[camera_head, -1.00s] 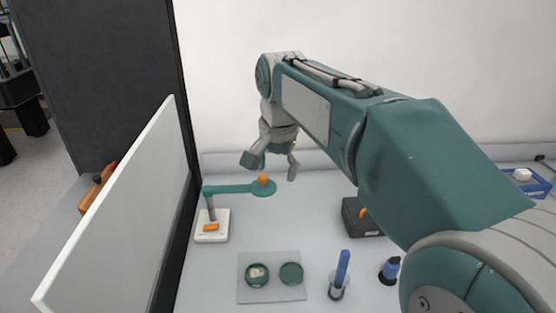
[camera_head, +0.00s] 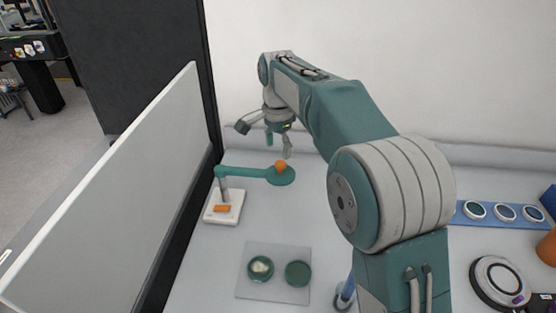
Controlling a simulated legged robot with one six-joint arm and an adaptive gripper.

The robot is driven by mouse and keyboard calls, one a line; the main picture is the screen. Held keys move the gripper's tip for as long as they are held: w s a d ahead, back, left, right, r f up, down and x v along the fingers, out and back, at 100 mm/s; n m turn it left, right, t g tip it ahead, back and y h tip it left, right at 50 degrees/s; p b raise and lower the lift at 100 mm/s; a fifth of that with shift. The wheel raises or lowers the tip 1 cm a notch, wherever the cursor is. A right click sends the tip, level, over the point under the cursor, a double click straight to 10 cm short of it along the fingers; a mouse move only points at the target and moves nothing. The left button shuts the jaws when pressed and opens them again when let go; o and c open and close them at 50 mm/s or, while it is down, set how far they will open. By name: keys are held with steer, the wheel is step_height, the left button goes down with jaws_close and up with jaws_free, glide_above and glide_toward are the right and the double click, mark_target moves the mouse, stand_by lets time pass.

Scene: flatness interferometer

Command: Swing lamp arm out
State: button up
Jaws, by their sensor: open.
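The lamp has a white base (camera_head: 226,207) with an orange piece (camera_head: 222,209) on it and a short post. Its green lamp arm (camera_head: 243,172) reaches right from the post to a round green head (camera_head: 283,176) with an orange knob (camera_head: 281,166) on top. My gripper (camera_head: 278,146) is open, with its fingers pointing down, just above and behind the knob in the picture. A finger appears close to the knob, but I cannot tell whether they touch.
A grey plate (camera_head: 273,290) with two round green dishes lies in front of the lamp. A pale panel (camera_head: 120,200) stands at the left. At the right are a blue rack (camera_head: 488,220) with round pieces and a round device (camera_head: 499,282). My arm hides the middle right.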

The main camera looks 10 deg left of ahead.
mark_target(281, 162)
steer(key=f, duration=0.2)
steer(key=d+f, duration=0.1)
steer(key=shift+d+f, duration=0.15)
steer(key=shift+f, duration=0.25)
steer(key=shift+a+f, duration=0.2)
steer(key=shift+f, duration=0.2)
steer(key=shift+a, duration=0.35)
steer(key=shift+d, duration=0.1)
steer(key=c, duration=0.7)
steer(key=shift+d, duration=0.2)
jaws_close()
